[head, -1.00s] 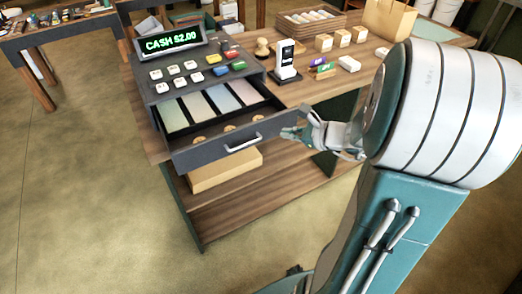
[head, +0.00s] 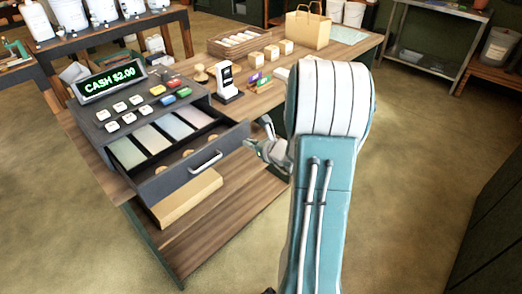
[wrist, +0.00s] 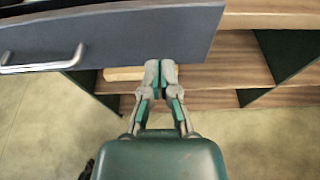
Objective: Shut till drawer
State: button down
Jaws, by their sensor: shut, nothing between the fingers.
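The till drawer (head: 183,172) is pulled out from the grey cash register (head: 125,115). Banknotes and coins show in its compartments. Its front has a silver handle (head: 205,161). In the wrist view the dark drawer front (wrist: 140,38) spans the upper left, with the handle (wrist: 45,64) at far left. My gripper (wrist: 161,64) is shut and empty, its tips near the lower right part of the drawer front. In the head view my gripper (head: 257,147) is just right of the drawer front's right end. I cannot tell whether it touches.
The register stands on a wooden counter (head: 262,100) with a card reader (head: 227,82), small boxes and a paper bag (head: 307,30). A cardboard box (head: 185,200) lies on the shelf below the drawer. The floor at right is clear.

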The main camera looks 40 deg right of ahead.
aim_at(233, 138)
jog(key=shift+w+a+r, duration=0.2)
jog(key=shift+w+a, duration=0.65)
jog(key=shift+a, duration=0.3)
jog(key=shift+d+f, duration=0.1)
jog(key=shift+d, duration=0.55)
jog(key=shift+w+d, duration=0.3)
jog(key=shift+w, duration=0.15)
jog(key=shift+w+a, duration=0.8)
jog(key=shift+w, duration=0.2)
jog(key=shift+w+d, duration=0.2)
jog(key=shift+w, duration=0.45)
jog(key=shift+w+d, duration=0.15)
jog(key=shift+w, duration=0.45)
jog(key=shift+w+a, duration=0.2)
jog(key=shift+w, duration=0.45)
jog(key=shift+w+a, duration=0.15)
jog(key=shift+w, duration=0.45)
jog(key=shift+w+a, duration=0.15)
jog(key=shift+w, duration=2.2)
jog(key=shift+w+a, duration=0.2)
jog(key=shift+w, duration=2.1)
jog(key=shift+w+a, duration=0.15)
jog(key=shift+w, duration=2.2)
jog(key=shift+s+d, duration=0.2)
jog(key=shift+s, duration=2.15)
jog(key=shift+s+d, duration=0.2)
jog(key=shift+s, duration=2.15)
jog(key=shift+s+d, duration=0.2)
jog(key=shift+s, duration=2.15)
